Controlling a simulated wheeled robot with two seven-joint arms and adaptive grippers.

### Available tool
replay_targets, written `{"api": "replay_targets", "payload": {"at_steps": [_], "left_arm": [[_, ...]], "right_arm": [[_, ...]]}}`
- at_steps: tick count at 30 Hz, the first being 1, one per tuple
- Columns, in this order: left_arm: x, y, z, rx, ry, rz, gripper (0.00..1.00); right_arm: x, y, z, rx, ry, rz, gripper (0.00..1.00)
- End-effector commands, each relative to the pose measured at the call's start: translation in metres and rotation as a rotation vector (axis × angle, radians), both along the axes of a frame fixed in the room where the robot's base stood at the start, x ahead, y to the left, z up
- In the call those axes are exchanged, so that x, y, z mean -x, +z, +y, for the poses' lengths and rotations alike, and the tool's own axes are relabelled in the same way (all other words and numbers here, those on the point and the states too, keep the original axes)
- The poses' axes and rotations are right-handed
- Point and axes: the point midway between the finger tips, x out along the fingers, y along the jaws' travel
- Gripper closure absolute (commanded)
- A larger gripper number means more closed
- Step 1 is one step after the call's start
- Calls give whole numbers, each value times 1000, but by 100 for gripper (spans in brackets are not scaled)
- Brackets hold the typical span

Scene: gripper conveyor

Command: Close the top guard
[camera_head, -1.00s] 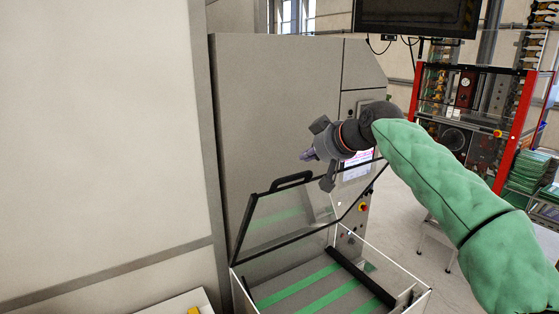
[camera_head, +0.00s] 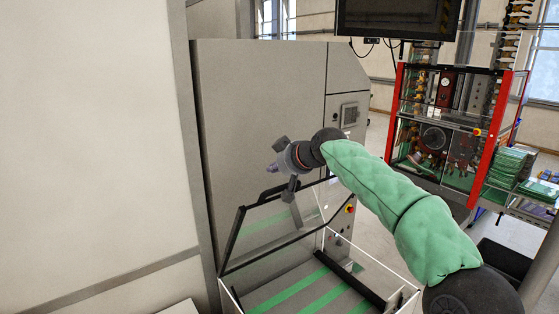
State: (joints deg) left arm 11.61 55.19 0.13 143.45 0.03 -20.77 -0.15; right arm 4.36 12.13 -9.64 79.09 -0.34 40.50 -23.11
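The top guard (camera_head: 268,233) is a clear panel in a black frame with a black handle (camera_head: 286,184) on its upper edge. It stands raised and tilted above the clear-walled conveyor box (camera_head: 388,272). No clear grip on the handle shows. Whether it is open or shut I cannot tell. My green-sleeved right arm comes in from the lower right. My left gripper is not in view.
A tall grey cabinet (camera_head: 250,110) stands behind the guard, with a control panel and red button (camera_head: 350,209) on its right side. A pale wall fills the left. A red-framed rack (camera_head: 455,130) stands at the back right. Green-striped belt lies inside the box.

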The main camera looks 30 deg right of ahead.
Motion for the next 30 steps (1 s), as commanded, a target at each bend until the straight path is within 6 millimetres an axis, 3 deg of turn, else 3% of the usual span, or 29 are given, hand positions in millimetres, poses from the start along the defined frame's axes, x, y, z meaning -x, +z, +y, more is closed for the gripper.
{"api": "replay_targets", "payload": {"at_steps": [10, 30], "left_arm": [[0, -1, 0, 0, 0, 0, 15], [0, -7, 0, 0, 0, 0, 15]], "right_arm": [[22, -17, -4, 0, -1, -1, 100], [26, -24, -1, 0, 1, -9, 100]]}}
